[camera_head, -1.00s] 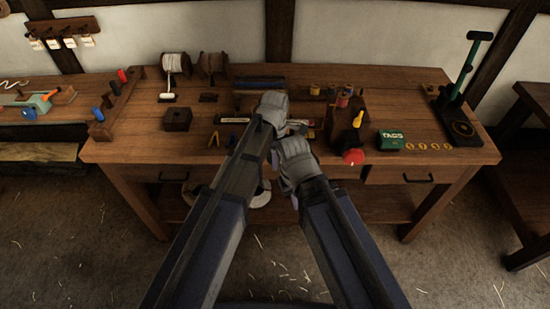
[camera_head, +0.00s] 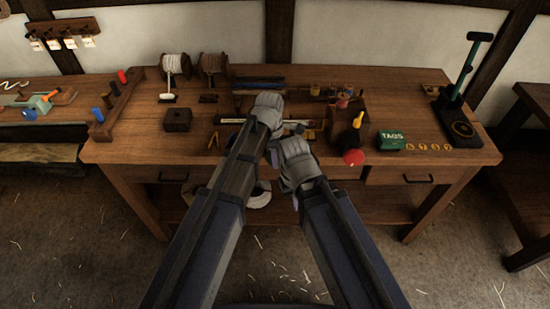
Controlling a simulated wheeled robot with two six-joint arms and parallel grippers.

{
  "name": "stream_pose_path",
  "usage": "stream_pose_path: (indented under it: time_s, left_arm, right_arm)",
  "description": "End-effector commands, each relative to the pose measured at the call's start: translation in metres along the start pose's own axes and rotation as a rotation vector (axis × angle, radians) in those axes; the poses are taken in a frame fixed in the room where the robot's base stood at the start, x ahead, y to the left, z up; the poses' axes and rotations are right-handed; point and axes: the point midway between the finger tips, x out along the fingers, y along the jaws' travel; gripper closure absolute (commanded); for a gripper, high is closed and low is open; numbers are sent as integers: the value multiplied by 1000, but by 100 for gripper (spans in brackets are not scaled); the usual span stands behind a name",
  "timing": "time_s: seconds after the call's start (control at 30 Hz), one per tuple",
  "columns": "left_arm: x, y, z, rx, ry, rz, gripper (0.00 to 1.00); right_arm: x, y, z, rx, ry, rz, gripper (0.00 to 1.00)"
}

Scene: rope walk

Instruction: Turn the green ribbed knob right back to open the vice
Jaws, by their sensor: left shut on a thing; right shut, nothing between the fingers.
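I cannot make out the green ribbed knob or the vice's jaws; my arms cover the middle of the workbench (camera_head: 345,178). My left gripper (camera_head: 268,106) is over the middle of the bench, the higher of the two. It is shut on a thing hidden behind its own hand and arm. My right gripper (camera_head: 285,143) is just below and right of it, close to the bench's front edge. It is shut and empty; its fingertips are mostly hidden.
A green TAGS box (camera_head: 391,140) and a green lever press (camera_head: 465,90) stand farther right. Two spools (camera_head: 176,65) and a dark square block (camera_head: 177,120) are at the left. The bench's front left is clear.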

Motion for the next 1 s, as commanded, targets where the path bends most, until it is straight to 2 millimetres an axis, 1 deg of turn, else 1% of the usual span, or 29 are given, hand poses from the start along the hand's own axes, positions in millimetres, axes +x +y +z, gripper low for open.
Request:
stream_pose_path:
  time_s: [0.27, 0.6, 0.8, 1.0]
  left_arm:
    - [4, -1, -2, -4, -195, 1, 100]
    - [6, -1, -1, -3, -422, 1, 100]
    - [5, -1, -1, -1, -505, 1, 100]
    - [4, -1, 0, 1, -545, 0, 100]
  right_arm:
    - [12, -1, -1, 0, 0, 0, 100]
    - [32, -3, -2, 0, 0, 0, 100]
    - [40, -4, -2, 0, 0, 0, 100]
    - [43, -4, -2, 0, 0, 0, 100]
